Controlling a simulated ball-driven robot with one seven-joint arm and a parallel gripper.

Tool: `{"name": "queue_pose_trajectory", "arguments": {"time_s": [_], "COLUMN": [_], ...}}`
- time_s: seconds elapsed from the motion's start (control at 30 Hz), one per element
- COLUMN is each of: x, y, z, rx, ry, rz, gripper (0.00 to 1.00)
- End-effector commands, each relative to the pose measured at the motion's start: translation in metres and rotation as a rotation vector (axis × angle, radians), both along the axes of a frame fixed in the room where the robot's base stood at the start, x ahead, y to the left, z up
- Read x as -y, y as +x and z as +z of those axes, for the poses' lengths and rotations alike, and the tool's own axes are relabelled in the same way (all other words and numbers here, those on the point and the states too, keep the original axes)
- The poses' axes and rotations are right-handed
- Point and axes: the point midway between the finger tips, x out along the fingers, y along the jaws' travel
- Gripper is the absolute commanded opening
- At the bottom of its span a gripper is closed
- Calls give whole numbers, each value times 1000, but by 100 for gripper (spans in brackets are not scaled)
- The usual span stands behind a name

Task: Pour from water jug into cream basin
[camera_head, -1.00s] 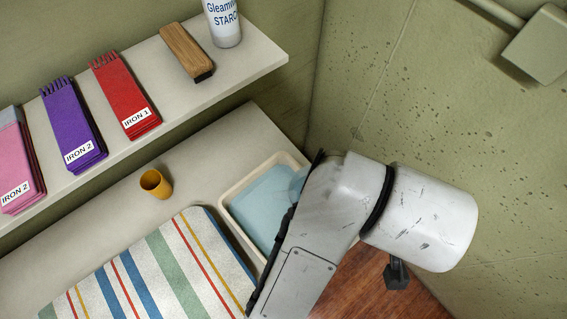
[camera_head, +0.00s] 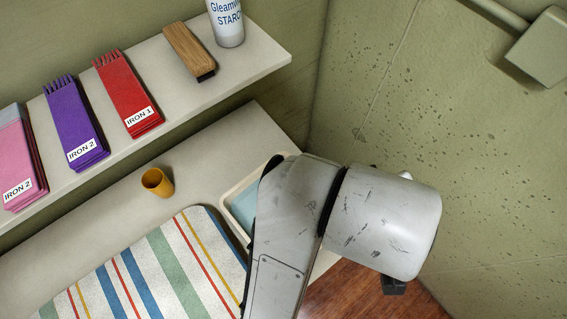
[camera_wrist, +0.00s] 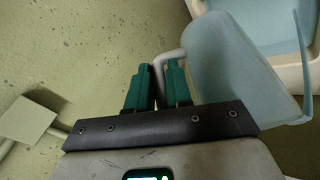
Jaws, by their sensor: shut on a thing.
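The cream basin (camera_head: 229,211) stands on the pale counter, with a light blue inside; my arm hides most of it in the head view. In the wrist view its rim (camera_wrist: 309,70) shows at the top right. The water jug (camera_wrist: 235,75) is a translucent pale blue vessel in the wrist view, tilted, beside the basin's rim. My gripper (camera_wrist: 158,88) has teal fingers shut on the jug's pale handle. In the head view the jug and my fingers are hidden behind my arm. Whether water is flowing cannot be told.
A yellow cup (camera_head: 157,182) stands left of the basin. A striped ironing board (camera_head: 165,265) lies in front. The shelf (camera_head: 240,66) above holds a starch can (camera_head: 228,25), a wooden brush (camera_head: 189,52) and folded cloths (camera_head: 128,92). A wall is close on the right.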

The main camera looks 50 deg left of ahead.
Motion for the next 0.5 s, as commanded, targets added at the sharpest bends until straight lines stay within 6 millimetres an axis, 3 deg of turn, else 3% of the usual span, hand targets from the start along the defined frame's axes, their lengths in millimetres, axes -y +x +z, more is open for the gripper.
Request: {"name": "queue_pose_trajectory", "arguments": {"time_s": [0.5], "x": [-2], "y": [-2], "z": [5], "rx": [55], "ry": [-46], "rz": [0], "gripper": [0]}}
